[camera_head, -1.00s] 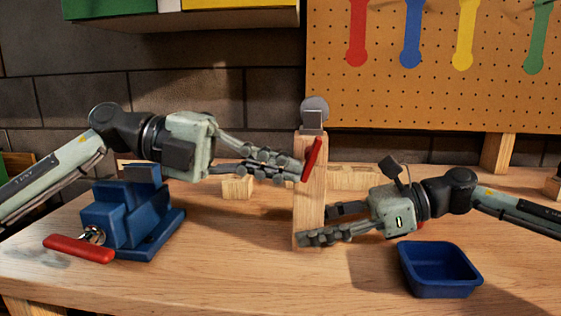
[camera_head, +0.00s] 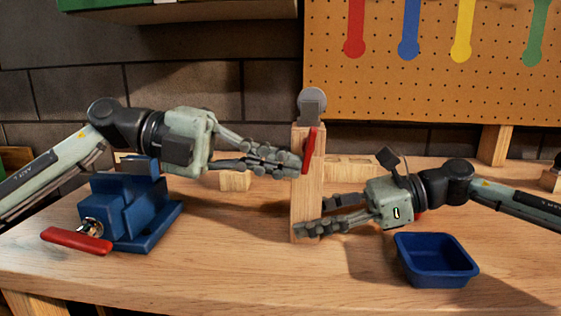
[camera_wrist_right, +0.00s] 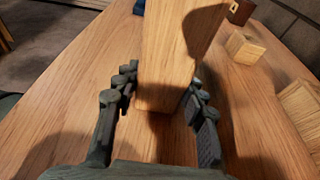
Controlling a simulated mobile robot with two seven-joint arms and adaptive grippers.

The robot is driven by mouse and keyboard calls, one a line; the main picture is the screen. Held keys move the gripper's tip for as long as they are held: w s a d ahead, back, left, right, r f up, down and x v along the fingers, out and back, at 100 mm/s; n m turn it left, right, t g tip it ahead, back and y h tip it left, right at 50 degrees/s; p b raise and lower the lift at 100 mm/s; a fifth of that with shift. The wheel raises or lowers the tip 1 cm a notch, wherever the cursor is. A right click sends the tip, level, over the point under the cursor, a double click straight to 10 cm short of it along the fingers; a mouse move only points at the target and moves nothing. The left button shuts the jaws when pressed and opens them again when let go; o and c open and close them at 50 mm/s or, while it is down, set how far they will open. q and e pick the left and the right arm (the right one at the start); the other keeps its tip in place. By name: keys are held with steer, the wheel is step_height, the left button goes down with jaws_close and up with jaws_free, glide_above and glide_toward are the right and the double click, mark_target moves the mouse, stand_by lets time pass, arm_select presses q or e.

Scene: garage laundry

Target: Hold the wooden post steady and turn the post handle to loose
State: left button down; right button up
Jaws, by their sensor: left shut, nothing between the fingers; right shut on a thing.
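The wooden post (camera_head: 307,192) stands upright on the workbench, with a grey round piece on top. Its red handle (camera_head: 309,150) is on the upper part of the post, nearly upright with a slight tilt. My left gripper (camera_head: 293,164) is shut and empty, its fingertips at the left side of the post by the handle; I cannot tell whether they touch it. My right gripper (camera_head: 318,215) is shut on the lower post, one finger on each side. The right wrist view shows the post (camera_wrist_right: 168,60) between the fingers of my right gripper (camera_wrist_right: 160,82).
A blue vise (camera_head: 128,210) with a red handle (camera_head: 76,241) is at the left. A blue tray (camera_head: 437,278) stands at the front right. Wooden blocks (camera_head: 350,170) lie behind the post. A pegboard (camera_head: 400,90) hangs behind. The front middle of the workbench (camera_head: 230,275) is clear.

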stand_by(0.8)
arm_select(q)
steer(key=v, duration=1.3)
steer(key=shift+f, duration=0.3)
steer(key=c, duration=1.9)
jaws_free()
steer(key=shift+a+r, duration=0.1)
steer(key=shift+a, duration=0.4)
steer(key=shift+o, duration=1.1)
steer(key=shift+r, duration=0.1)
steer(key=y, duration=1.7)
glide_toward(313, 128)
steer(key=f, duration=0.4)
steer(key=a+f, duration=0.1)
steer(key=f, duration=0.7)
steer(key=shift+a+f, duration=0.2)
steer(key=shift+a, duration=0.1)
steer(key=shift+c, duration=0.3)
